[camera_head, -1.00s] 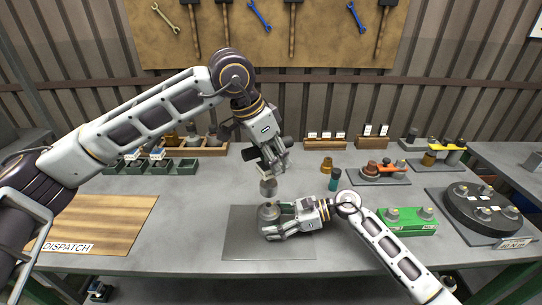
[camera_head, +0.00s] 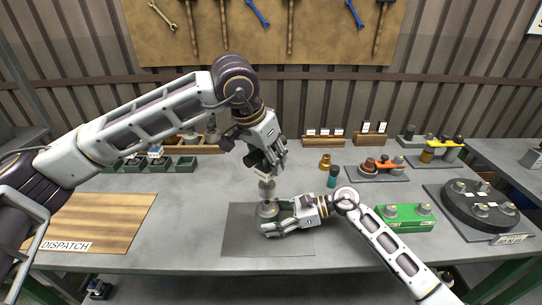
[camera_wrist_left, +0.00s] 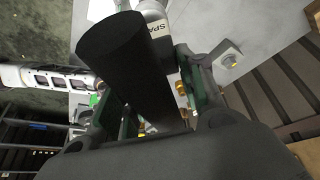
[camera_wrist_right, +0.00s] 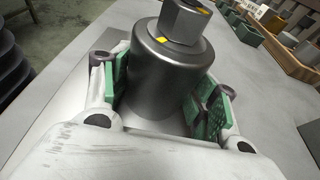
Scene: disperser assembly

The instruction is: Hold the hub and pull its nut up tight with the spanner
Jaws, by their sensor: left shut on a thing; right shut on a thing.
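The hub (camera_head: 268,209) is a grey cylinder standing on the dark mat. My right gripper (camera_head: 277,228) is shut on it, and green pads press its sides in the right wrist view (camera_wrist_right: 165,95). A hexagonal nut (camera_wrist_right: 180,20) with yellow marks sits on top of the hub; another yellow mark is on the hub's shoulder. My left gripper (camera_head: 264,167) is shut on the spanner (camera_head: 267,188), held upright just above the hub. In the left wrist view the spanner shows a pale body (camera_wrist_left: 154,22) lettered "SPA". I cannot tell whether spanner and nut touch.
The dark mat (camera_head: 240,240) lies under the hub. A green block (camera_head: 400,224) and a dark round fixture (camera_head: 462,210) stand to the right. A wooden DISPATCH board (camera_head: 110,215) lies at left. Trays and small parts line the back; the table between is mostly clear.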

